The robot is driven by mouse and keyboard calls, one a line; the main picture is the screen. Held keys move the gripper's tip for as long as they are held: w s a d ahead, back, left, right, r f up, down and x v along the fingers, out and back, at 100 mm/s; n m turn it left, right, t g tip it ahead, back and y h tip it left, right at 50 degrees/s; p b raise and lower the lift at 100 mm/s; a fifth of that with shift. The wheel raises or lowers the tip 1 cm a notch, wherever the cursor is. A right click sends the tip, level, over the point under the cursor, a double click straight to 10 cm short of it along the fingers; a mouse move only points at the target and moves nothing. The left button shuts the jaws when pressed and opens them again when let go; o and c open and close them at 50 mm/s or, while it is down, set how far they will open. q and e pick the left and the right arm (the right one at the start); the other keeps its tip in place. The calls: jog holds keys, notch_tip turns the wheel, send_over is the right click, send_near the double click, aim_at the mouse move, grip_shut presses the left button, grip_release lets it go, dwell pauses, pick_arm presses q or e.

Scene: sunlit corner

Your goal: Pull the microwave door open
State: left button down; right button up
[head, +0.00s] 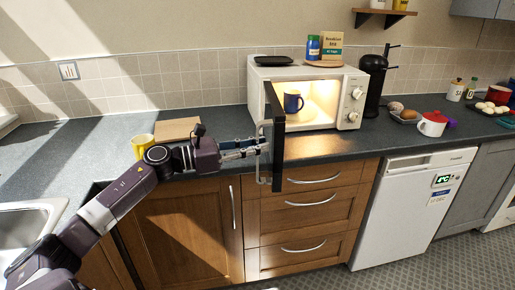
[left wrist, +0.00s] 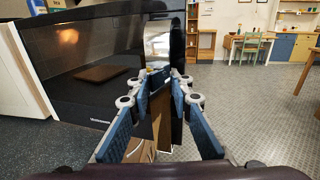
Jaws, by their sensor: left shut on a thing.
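The white microwave (head: 357,100) stands on the dark counter with its lit inside showing and a blue mug (head: 293,102) within. Its dark door (head: 277,155) is swung out, seen nearly edge-on, roughly square to the front. The pale bar handle (head: 262,176) is on the door's left side. My left gripper (head: 263,147) comes from the left and is shut on the handle. In the left wrist view, the gripper's blue-padded fingers (left wrist: 160,80) close in beside the glossy door (left wrist: 95,75); the handle between them is hard to make out. My right gripper is not in view.
A yellow mug (head: 143,146) and a wooden board (head: 178,128) are on the counter left of the door. A black coffee machine (head: 374,82) and a red-lidded white pot (head: 432,123) stand to the right. Drawers (head: 312,215) are below.

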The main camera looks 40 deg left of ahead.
pick_arm(q)
jog(key=shift+d+f, duration=0.1)
jog(key=c, duration=1.8)
grip_release()
jog(key=shift+o, duration=0.2)
jog(key=v, duration=1.2)
